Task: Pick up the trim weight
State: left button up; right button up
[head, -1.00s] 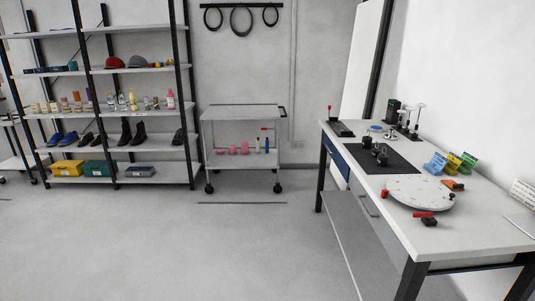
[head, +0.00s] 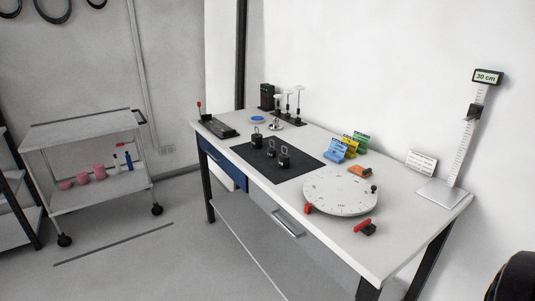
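Several dark weights with loop handles stand on a black mat (head: 300,171) on the workbench. One weight (head: 257,141) is at the back left of the mat, one (head: 272,150) in the middle and one (head: 285,158) nearer the front. I cannot tell which, if any, is the trim weight. A white round turntable (head: 340,192) lies on the bench to the right of the mat. Neither of my grippers is in view.
Red-handled clamps (head: 364,227) sit near the turntable. Blue, yellow and green packets (head: 336,150) stand behind it. A height gauge (head: 460,145) stands at the bench's right end. A trolley (head: 84,133) is at left. Floor between trolley and bench is clear.

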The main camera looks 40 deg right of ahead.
aim_at(283, 158)
jog(key=i, duration=2.6)
jog(key=i+z, duration=0.25)
jog(key=z, duration=0.25)
jog(key=i+j+z, duration=0.15)
jog(key=z, duration=0.3)
jog(key=i+z, duration=0.1)
jog(key=z, duration=1.3)
